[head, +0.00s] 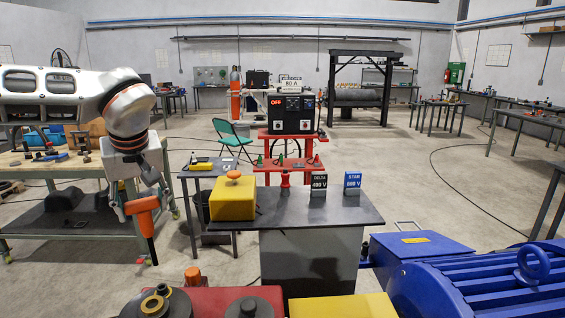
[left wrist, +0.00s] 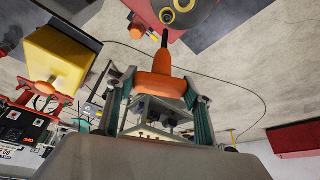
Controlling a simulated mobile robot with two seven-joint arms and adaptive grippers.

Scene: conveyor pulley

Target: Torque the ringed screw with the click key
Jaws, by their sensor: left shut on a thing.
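My left gripper (head: 133,203) is shut on an orange-handled tool with a dark shaft, which I take to be the click key (head: 144,205). It hangs clear of any surface with its shaft pointing down, slightly tilted. In the left wrist view the orange handle (left wrist: 160,85) lies crosswise between the fingers. The red machine part (head: 225,298) at the bottom of the head view carries a dark round piece with yellow rings (head: 153,305). These rings also show at the top of the left wrist view (left wrist: 180,5). I cannot tell which screw is ringed. My right gripper is not in view.
A blue motor (head: 470,285) stands at lower right. A green-framed workbench (head: 75,232) is behind my left arm.

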